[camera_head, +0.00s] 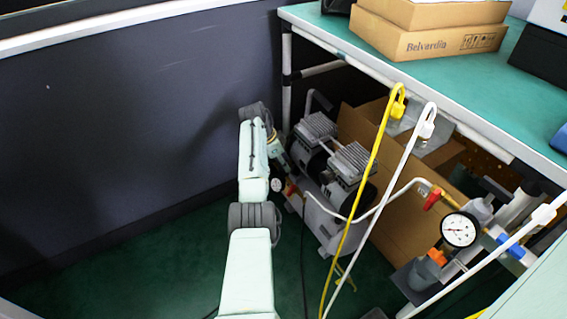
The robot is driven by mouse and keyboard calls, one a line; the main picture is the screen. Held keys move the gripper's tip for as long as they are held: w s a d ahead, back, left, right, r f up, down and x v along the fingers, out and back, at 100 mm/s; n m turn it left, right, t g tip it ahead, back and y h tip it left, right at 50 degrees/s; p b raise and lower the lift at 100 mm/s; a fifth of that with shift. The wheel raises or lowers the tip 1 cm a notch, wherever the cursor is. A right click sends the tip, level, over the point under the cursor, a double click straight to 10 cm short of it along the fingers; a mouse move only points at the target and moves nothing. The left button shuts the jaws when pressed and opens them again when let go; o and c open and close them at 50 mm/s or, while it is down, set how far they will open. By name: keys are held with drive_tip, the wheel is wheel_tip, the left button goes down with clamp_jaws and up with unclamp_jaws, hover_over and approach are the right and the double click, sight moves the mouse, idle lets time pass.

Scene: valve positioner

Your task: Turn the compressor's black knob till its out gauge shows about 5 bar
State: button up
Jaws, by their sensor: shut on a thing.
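The compressor (345,163) stands on the floor under the green table, with two finned grey heads and a grey tank. A small round white gauge (277,185) is at its left front, beside a red valve handle (292,189). The gauge is too small to read. My arm reaches up from the bottom and bends down towards the compressor's left end. My gripper (284,162) is at that end, just above the small gauge, mostly hidden by my own wrist. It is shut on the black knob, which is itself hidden.
A larger gauge (459,230) is on piping at the right. Yellow (364,190) and white (391,188) hoses hang before the compressor. The green table (400,75) overhangs it, with a cardboard box (430,42) on top. The dark wall (120,120) is at left.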

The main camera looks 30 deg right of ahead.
drive_tip(key=o, duration=0.9)
drive_tip(key=shift+c, duration=0.2)
drive_tip(key=s+v, duration=0.1)
drive_tip(key=v, duration=1.1)
drive_tip(key=shift+w, duration=0.4)
